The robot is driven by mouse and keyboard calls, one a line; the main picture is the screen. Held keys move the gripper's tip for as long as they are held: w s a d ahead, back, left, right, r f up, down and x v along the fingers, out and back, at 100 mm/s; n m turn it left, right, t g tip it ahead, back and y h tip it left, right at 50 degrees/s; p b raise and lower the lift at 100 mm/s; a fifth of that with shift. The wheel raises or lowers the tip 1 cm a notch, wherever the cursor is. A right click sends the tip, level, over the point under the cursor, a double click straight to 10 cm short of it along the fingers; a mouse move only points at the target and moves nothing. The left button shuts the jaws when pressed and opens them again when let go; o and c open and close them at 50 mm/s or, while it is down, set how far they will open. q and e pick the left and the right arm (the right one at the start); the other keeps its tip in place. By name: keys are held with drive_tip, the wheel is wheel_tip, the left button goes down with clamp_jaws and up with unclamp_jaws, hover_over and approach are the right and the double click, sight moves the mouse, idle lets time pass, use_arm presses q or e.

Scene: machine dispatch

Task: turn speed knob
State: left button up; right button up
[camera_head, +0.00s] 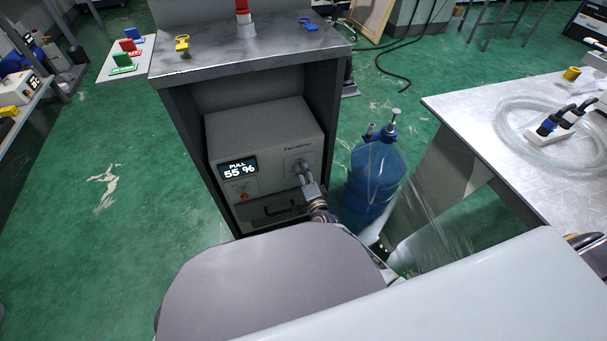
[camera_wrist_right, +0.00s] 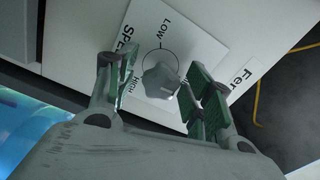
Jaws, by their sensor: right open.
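The speed knob (camera_wrist_right: 160,80) is a grey lobed knob on a white plate marked SPEED, LOW and HIGH, seen in the right wrist view. The plate is on the front of a grey machine (camera_head: 262,132) with a display (camera_head: 238,170) reading "PULL 55 %". My right gripper (camera_wrist_right: 155,85) is open, with one finger on either side of the knob. I see gaps between the fingers and the knob. In the head view the right gripper (camera_head: 309,180) is at the machine's upper right front and covers most of the knob.
The machine sits in a dark cabinet under a metal top (camera_head: 255,50) holding yellow and blue clips. A blue water bottle (camera_head: 374,178) stands right of the cabinet. A metal table (camera_head: 470,115) with coiled clear hose (camera_head: 515,130) is at the right. The green floor at left is clear.

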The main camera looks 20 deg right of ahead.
drive_tip(key=shift+s, duration=0.1)
drive_tip(key=s, duration=1.1)
drive_tip(key=shift+s+d, duration=0.2)
drive_tip(key=shift+s, duration=0.2)
idle(0.7)
